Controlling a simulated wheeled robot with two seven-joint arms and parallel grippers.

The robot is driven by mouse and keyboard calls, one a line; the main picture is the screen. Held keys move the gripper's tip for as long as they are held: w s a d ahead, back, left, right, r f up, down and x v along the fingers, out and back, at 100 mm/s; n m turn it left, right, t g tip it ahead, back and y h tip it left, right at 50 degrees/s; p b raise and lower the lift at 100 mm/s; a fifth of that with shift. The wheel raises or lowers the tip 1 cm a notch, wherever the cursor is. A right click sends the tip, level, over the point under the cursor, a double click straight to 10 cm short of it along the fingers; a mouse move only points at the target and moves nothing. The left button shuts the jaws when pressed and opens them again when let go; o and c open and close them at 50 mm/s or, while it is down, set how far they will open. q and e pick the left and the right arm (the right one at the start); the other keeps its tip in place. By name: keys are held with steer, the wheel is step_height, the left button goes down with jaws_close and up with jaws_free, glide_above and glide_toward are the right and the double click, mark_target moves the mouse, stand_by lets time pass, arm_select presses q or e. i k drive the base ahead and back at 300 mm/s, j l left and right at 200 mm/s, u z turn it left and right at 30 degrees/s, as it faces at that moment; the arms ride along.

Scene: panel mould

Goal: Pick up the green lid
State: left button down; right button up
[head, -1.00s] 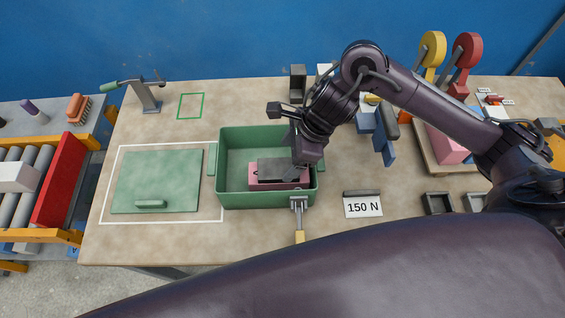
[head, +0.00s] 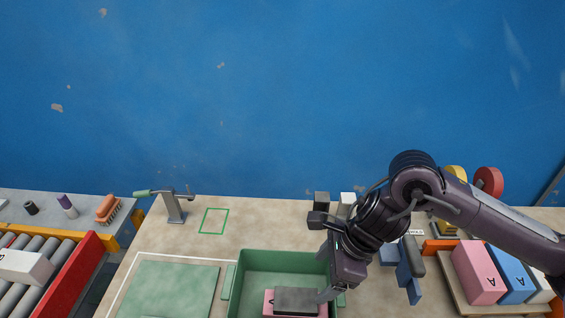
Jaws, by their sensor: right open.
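The green lid (head: 172,290) lies flat on the table at the lower left, inside a white outlined square; its near part, with the handle, is cut off by the lower edge of the head view. The green box (head: 285,259) stands open to the right of the lid. In it lies a pink block (head: 268,305) with a dark grey block (head: 297,300) on top. My right gripper (head: 328,295) points down at the box's right side, beside the dark block; it is open, its fingertips partly hidden. My left gripper is not in view.
A clamp with a green handle (head: 173,206) stands behind the lid, next to a green outlined rectangle (head: 213,221). A roller conveyor (head: 45,260) with a red side plate is at the left. Pink and blue blocks (head: 475,270) stand on a tray at the right.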

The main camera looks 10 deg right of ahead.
mark_target(157, 288)
steer(key=k, duration=1.5)
